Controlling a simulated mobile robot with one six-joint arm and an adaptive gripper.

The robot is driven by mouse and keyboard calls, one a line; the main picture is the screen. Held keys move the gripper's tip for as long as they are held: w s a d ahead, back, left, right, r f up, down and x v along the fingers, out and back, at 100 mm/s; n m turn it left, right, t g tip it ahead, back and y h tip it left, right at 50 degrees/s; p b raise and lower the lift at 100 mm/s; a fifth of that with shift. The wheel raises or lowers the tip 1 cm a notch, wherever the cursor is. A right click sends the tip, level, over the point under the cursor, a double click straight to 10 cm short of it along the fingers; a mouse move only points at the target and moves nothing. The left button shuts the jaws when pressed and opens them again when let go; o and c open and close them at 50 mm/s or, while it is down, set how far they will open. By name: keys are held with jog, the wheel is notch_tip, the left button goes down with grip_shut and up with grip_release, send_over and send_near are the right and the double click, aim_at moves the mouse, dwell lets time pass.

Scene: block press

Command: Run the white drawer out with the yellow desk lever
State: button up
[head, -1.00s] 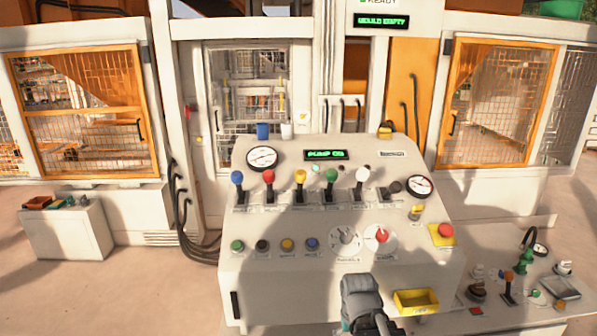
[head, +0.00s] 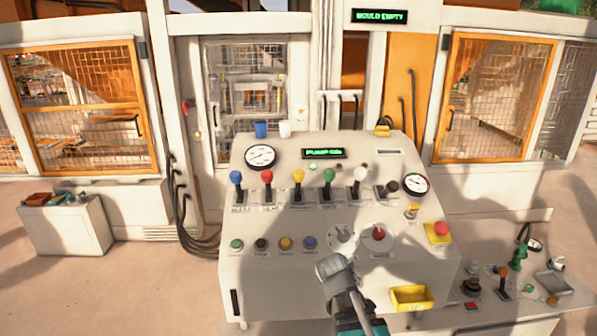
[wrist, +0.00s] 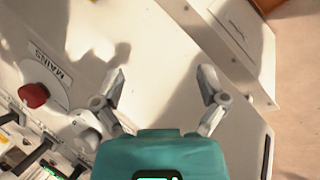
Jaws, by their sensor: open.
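The yellow desk lever (head: 298,176) is the third in the row of coloured-knob levers on the sloped white desk (head: 375,272). It stands up from its black slot. My gripper is open and empty in the wrist view (wrist: 160,82), its fingers spread above a bare pale part of the desk. In the head view my arm rises from the bottom, right of and well below the yellow lever, and the fingertips are not clear there. I cannot pick out the white drawer in either view.
Blue (head: 238,177), red (head: 267,175), green (head: 329,175) and white (head: 360,172) levers flank the yellow one. A red MAINS knob (head: 379,233) also shows in the wrist view (wrist: 33,95). A yellow tray (head: 411,299) sits at the desk's lower right.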

jog(key=w+a+r+n+t+h+p, duration=0.1)
jog(key=w+r+n+t+h+p, duration=0.1)
jog(key=w+r+n+t, duration=0.35)
jog(key=n+t+y+p, duration=0.2)
jog(key=n+t+p, duration=0.45)
jog(key=n, duration=1.45)
send_near(297, 178)
jog(key=s+t+b, duration=0.1)
jog(key=s+b, duration=0.1)
jog(key=shift+w+f, duration=0.1)
jog(key=shift+f, duration=0.4)
jog(key=shift+w, duration=0.15)
jog(key=x, duration=1.3)
jog(key=shift+w+r, duration=0.2)
jog(key=shift+w, duration=0.1)
